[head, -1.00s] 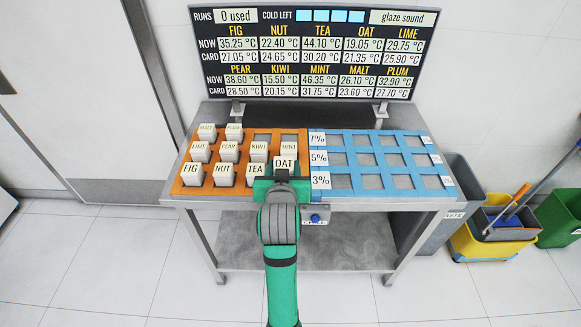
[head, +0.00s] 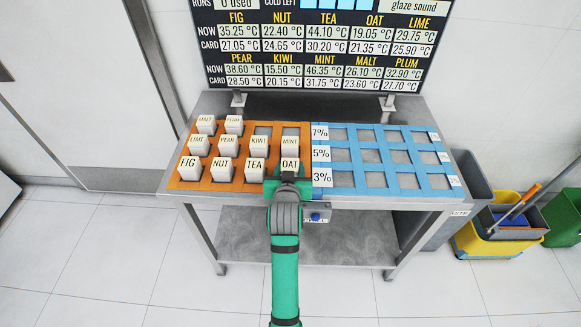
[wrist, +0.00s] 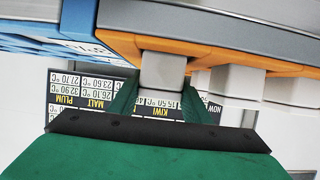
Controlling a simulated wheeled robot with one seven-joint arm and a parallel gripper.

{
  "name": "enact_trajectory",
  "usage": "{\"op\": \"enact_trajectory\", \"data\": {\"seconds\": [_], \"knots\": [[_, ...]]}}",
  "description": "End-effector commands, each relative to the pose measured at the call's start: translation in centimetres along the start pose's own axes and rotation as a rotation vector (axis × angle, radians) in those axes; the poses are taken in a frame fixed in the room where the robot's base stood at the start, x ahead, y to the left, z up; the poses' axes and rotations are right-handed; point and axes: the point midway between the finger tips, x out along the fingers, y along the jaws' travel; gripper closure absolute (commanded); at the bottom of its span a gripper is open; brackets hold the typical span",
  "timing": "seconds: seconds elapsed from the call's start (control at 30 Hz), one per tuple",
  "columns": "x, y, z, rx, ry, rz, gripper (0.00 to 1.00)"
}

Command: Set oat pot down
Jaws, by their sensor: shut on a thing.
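The oat pot (head: 290,167), a white block-like pot labelled OAT, is at the right end of the front row of the orange rack (head: 215,186). Its label is about level with that of the tea pot (head: 255,168) beside it. My gripper (head: 288,182) is shut on it from the front. In the wrist view, which is upside down, the pale oat pot (wrist: 162,72) is between the green fingers, against the orange rack edge. Its base is hidden, so I cannot tell if it touches the slot floor.
Several other labelled pots stand in the orange rack, with the mint pot (head: 290,146) right behind. The blue rack (head: 390,157) to the right has empty slots marked 7%, 5% and 3%. A display board (head: 320,45) stands behind the table.

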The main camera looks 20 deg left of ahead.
Motion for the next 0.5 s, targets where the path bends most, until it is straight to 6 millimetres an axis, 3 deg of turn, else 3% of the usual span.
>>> {"op": "enact_trajectory", "data": {"seconds": [0.37, 0.4, 0.47, 0.5], "knots": [[0.12, -0.13, 0.18, -0.001, 0.003, -0.001, 0.89], [0.15, -0.03, 0.28, 0.000, 0.001, 0.000, 0.52], [0.14, 0.00, 0.26, 0.000, 0.001, 0.000, 0.38], [0.14, 0.00, 0.25, 0.000, 0.001, 0.000, 0.38]]}}
